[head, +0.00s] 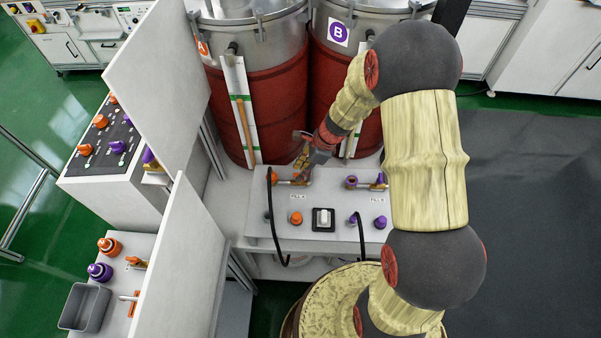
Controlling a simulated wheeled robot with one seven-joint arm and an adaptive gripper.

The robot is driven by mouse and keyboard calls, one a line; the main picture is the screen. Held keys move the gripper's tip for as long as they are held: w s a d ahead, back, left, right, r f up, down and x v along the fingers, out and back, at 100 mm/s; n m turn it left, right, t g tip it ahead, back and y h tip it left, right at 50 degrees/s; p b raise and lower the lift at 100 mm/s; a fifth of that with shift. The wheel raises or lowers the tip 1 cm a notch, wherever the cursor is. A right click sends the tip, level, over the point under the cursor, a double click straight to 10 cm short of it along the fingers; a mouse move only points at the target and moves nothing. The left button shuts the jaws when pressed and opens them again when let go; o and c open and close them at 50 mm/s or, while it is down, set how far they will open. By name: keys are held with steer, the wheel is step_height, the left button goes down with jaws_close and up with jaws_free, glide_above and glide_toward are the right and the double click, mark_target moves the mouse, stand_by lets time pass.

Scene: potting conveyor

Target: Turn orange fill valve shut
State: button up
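The orange fill valve (281,180) sits at the left rear of the white fill panel (325,200), with brass-coloured pipe beside it. My gripper (304,164) is right over the right part of this valve and points down toward it. The fingers hide part of the valve, so its handle angle is unclear. I cannot tell whether the fingers touch the handle or are open or shut.
A purple valve (352,181) is to the right on the same panel. An orange knob (296,218), a white switch (323,218) and a purple knob (380,222) are in front. Red drums (228,110) stand behind; an upright white board (158,75) stands left.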

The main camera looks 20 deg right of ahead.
steer(key=shift+w+a+f, duration=0.1)
steer(key=shift+a+f, duration=0.05)
steer(key=shift+f, duration=0.3)
steer(key=shift+c, duration=0.2)
jaws_close()
